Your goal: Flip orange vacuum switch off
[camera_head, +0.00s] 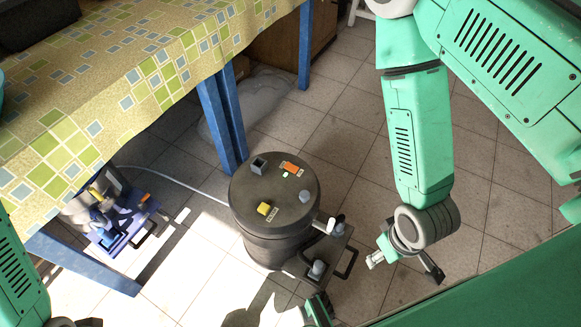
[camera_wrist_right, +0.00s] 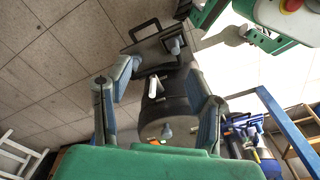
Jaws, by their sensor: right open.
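The vacuum is a dark round drum (camera_head: 273,225) standing on the floor, seen from above in the head view. The orange switch (camera_head: 291,167) sits at the back of its lid (camera_head: 272,188). A yellow switch (camera_head: 265,209) sits nearer the front of the lid. My right gripper (camera_head: 406,266) is open and empty, to the right of the vacuum and apart from it. In the right wrist view my spread fingers (camera_wrist_right: 160,78) frame the drum (camera_wrist_right: 172,108), which lies beyond them.
A table with a patterned cloth (camera_head: 110,70) and blue legs (camera_head: 222,125) stands left of the vacuum. A pale hose (camera_head: 180,183) runs left from the drum towards a blue item (camera_head: 115,230) on the floor. Tiled floor right of the drum is clear.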

